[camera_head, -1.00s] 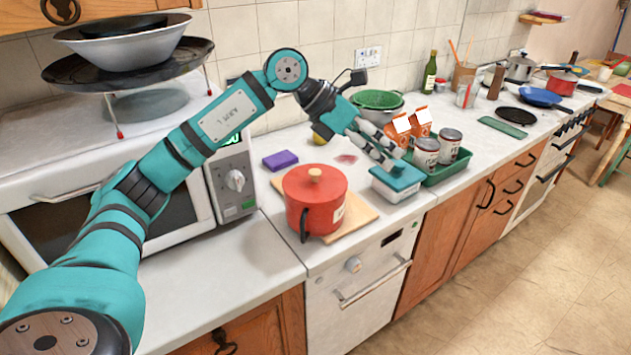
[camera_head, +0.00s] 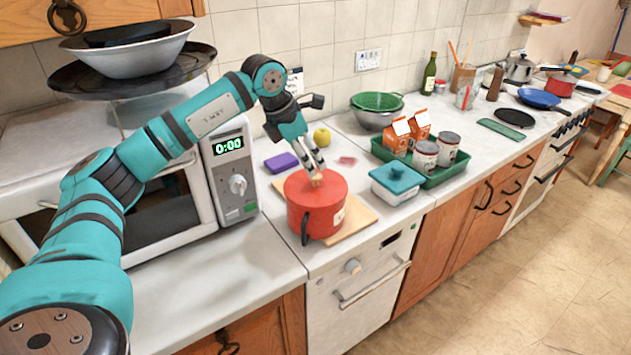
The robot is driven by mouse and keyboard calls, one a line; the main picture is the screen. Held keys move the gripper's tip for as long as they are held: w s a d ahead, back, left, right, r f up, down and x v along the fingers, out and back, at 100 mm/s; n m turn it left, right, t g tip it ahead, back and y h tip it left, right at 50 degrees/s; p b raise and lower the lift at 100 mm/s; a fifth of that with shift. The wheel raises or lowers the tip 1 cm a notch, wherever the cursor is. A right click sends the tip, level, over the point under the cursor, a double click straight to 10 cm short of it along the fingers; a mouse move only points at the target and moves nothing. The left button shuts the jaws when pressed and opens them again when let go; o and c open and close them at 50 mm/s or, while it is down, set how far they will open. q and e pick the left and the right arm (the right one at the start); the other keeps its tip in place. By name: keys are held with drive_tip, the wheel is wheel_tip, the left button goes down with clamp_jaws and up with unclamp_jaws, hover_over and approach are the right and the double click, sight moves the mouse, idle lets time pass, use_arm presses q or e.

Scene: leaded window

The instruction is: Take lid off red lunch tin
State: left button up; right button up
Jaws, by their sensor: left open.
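The red lunch tin (camera_head: 314,217) stands on a wooden board on the counter, with a dark handle at its front. Its red lid (camera_head: 307,191) sits on top, with a pale wooden knob (camera_head: 316,181) in the middle. My left gripper (camera_head: 314,176) points down over the lid, its fingertips at the knob. The fingers look apart, one to each side of the knob, and partly hide it. I cannot tell whether they touch it. My right gripper is not in view.
A white box with a teal lid (camera_head: 395,178) stands just right of the tin. A purple sponge (camera_head: 282,162) and a yellow apple (camera_head: 322,136) lie behind. A green tray (camera_head: 440,176) holds cans and cartons. The counter (camera_head: 225,280) at the front left is clear.

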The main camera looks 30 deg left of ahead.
sight(316, 182)
use_arm(q)
drive_tip(key=shift+w+d+f, duration=0.1)
drive_tip(key=shift+w+f, duration=0.15)
drive_tip(key=shift+f, duration=0.25)
drive_tip(key=p+x, duration=0.2)
drive_tip(key=x, duration=0.2)
drive_tip(key=shift+f, duration=0.25)
drive_tip(key=shift+w+f, duration=0.1)
drive_tip(key=shift+f, duration=0.25)
drive_tip(key=shift+c, duration=0.3)
clamp_jaws()
